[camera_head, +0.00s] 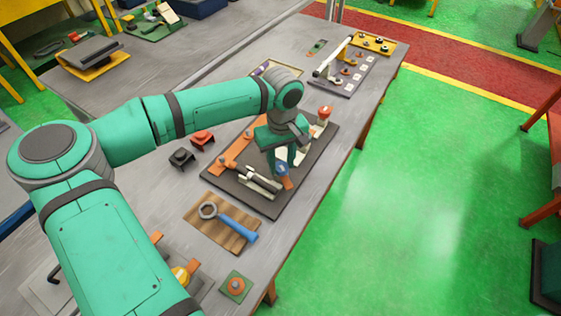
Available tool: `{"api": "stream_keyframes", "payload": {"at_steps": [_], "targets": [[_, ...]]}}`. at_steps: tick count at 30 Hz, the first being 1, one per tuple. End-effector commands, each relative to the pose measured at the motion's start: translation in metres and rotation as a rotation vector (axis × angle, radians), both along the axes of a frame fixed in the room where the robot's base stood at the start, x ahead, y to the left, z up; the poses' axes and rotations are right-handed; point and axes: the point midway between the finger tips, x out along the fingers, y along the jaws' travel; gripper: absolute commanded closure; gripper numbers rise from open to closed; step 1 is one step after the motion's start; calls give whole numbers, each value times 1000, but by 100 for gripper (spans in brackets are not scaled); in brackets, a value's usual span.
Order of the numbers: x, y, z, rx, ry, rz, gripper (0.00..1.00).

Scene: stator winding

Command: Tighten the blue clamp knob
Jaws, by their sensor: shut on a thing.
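Pale metal clamp parts (259,183) lie just left of the knob. I cannot tell from this view how far the knob is turned.
An orange-topped knob (325,111) stands at the plate's far right. A wrench with a blue handle (237,227) lies on a wooden board in front. Black and red clips (181,158) sit to the left. The table's right edge drops to open green floor (430,200).

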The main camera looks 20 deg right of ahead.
Motion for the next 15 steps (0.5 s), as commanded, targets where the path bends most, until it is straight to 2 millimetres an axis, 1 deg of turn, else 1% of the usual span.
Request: {"api": "stream_keyframes", "payload": {"at_steps": [15], "targets": [[0, -1, 2, -1, -1, -488, 88]]}}
